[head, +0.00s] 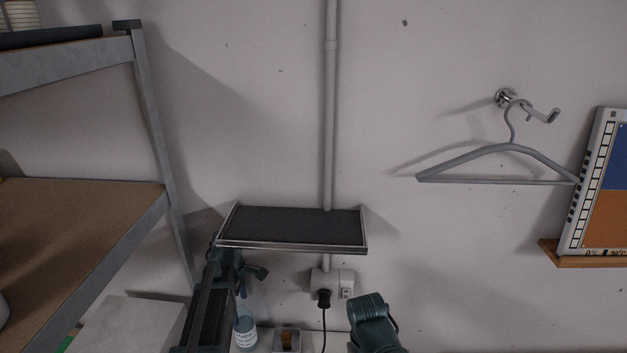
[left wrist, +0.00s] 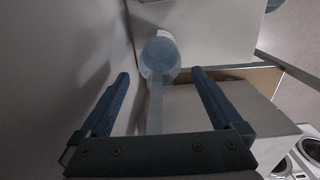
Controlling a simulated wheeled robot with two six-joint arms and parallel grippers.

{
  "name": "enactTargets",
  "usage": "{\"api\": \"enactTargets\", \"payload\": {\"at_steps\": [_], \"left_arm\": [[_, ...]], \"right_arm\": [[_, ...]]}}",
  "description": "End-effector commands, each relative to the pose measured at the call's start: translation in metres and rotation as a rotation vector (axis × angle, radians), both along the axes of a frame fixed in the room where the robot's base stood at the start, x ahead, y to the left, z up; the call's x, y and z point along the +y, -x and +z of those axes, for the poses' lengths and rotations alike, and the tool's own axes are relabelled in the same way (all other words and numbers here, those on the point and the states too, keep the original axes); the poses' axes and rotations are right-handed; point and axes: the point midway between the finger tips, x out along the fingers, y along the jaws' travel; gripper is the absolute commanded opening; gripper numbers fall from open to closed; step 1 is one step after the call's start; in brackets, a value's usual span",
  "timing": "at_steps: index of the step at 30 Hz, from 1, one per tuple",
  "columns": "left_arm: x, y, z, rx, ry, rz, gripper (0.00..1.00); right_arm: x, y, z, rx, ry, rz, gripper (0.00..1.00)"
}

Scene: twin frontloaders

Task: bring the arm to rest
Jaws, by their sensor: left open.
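My left arm comes up from the bottom of the head view, and my left gripper (head: 250,281) is just below the dark wall shelf, partly hidden by my own arm. In the left wrist view its two blue fingers (left wrist: 160,76) are wide apart with nothing held between them. A clear bluish bottle (left wrist: 160,55) shows beyond the fingertips, apart from them. The same bottle (head: 245,332) stands below the gripper in the head view. A dark teal part of my right arm shows at the bottom centre; my right gripper is not seen.
The dark wall shelf (head: 292,228) is empty above the left gripper. A shelving rack (head: 150,130) stands at left. A socket with a plug (head: 324,298) and a small tray (head: 287,340) are below.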

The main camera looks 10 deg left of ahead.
Motion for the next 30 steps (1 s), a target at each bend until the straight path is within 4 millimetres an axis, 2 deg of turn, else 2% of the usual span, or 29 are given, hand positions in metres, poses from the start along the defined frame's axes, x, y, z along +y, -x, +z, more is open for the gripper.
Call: {"api": "enactTargets", "payload": {"at_steps": [1,5,9,12,15,18,21,25,30], "left_arm": [[-0.004,0.002,-0.009,-0.009,-0.008,-0.032,1.0],[-0.052,0.023,-0.014,0.004,-0.023,-0.327,1.0],[-0.117,0.06,-0.023,0.035,-0.036,-0.788,1.0],[-0.157,0.091,-0.029,0.061,-0.045,-1.131,1.0],[-0.187,0.119,-0.034,0.086,-0.049,-1.432,1.0],[-0.208,0.142,-0.037,0.106,-0.051,-1.669,1.0],[-0.22,0.156,-0.039,0.122,-0.053,-1.831,1.0],[-0.227,0.165,-0.039,0.134,-0.051,-1.936,1.0],[-0.228,0.166,-0.04,0.136,-0.051,-1.957,1.0]], "right_arm": [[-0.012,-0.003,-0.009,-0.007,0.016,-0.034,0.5],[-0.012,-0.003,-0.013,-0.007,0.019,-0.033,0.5],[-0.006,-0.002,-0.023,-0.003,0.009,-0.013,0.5],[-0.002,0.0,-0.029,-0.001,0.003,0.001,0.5],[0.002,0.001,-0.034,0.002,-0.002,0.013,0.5],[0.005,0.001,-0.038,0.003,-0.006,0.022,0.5],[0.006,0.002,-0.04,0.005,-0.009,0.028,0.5],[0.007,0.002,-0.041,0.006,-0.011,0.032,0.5],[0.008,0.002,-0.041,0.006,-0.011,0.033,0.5]]}}
